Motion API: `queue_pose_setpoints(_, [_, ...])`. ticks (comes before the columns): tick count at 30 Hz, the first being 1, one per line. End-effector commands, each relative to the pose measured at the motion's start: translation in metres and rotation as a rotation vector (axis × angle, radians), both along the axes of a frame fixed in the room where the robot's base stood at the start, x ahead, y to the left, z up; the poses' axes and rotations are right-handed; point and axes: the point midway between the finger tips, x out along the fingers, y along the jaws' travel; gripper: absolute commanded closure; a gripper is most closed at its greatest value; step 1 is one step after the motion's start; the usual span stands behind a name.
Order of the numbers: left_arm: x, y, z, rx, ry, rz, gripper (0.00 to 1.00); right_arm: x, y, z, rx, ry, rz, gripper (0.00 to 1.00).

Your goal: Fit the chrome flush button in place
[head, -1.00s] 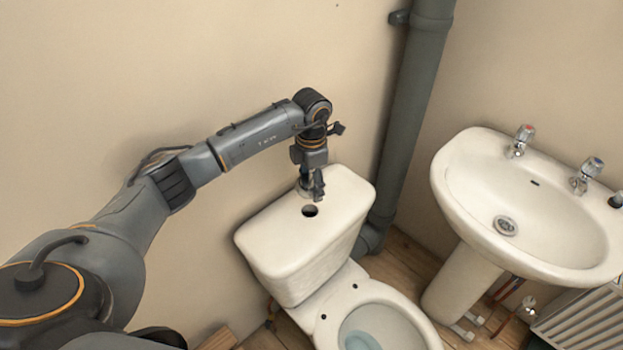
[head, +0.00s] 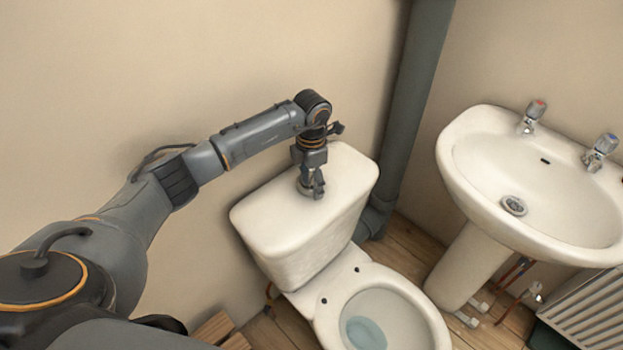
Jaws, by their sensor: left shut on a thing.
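My left gripper (head: 312,190) points down over the middle of the white cistern lid (head: 270,207). It is shut on the chrome flush button (head: 304,188), a small shiny piece of which shows at the fingertips. The button is at or just above the lid top; I cannot tell if it touches. The round dark hole in the lid is hidden behind the gripper and button. My right gripper is not in view.
The toilet bowl (head: 415,310) stands open in front of the cistern. A grey soil pipe (head: 410,100) runs up the wall right of the cistern. A white basin (head: 470,165) with two taps is at the right, a radiator (head: 590,310) below it.

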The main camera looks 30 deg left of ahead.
Motion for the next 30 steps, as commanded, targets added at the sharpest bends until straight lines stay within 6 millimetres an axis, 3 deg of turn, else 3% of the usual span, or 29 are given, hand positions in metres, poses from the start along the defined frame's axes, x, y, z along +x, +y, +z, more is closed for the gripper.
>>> queue_pose_setpoints(29, [-0.003,0.0,-0.012,0.003,0.009,0.0,0.78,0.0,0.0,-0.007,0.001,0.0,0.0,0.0])
queue_pose_setpoints(30, [-0.003,0.0,-0.013,0.003,0.009,0.0,0.36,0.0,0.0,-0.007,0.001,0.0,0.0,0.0])
